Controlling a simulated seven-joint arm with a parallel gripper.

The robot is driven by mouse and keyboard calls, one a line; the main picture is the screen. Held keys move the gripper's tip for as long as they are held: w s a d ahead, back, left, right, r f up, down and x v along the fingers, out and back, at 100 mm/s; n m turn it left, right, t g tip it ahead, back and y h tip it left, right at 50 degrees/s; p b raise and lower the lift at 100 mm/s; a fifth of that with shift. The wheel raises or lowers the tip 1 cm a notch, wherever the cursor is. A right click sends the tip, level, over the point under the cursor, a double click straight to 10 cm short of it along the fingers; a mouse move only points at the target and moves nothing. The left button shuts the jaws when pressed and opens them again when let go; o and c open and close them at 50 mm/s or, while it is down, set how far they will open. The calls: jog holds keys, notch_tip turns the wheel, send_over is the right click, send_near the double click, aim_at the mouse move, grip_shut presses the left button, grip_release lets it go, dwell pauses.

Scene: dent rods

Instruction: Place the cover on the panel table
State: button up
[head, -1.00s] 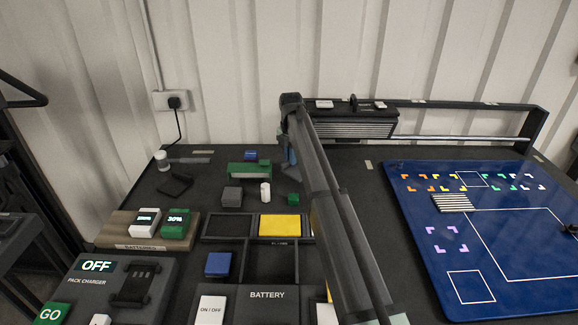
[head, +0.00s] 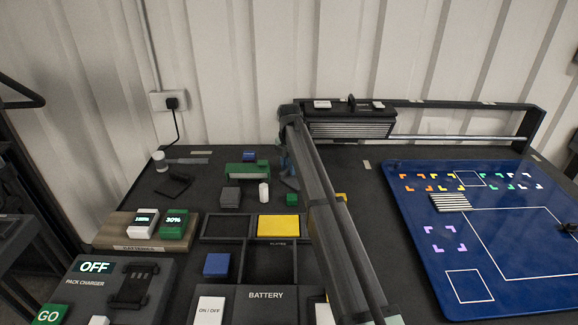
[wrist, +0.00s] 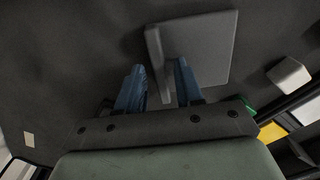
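A flat grey plate with a raised rib, which looks like the cover (wrist: 205,50), lies on the dark table in the wrist view. My gripper (wrist: 158,75) is over it, with its two blue fingers apart on either side of the rib. A gap shows beside the rib, so the gripper looks open. In the head view my gripper (head: 284,165) is low behind the green block, and the plate (head: 290,183) is partly hidden by my arm. A blue marked panel (head: 520,235), perhaps the panel table, is at the right.
A divided tray with a yellow tile (head: 278,226) is in front. A rail frame (head: 450,139) runs along the back.

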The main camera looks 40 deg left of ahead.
jog(key=shift+o, duration=0.2)
notch_tip(320, 180, up, 12)
jog(key=shift+r, duration=0.2)
dwell(0.5)
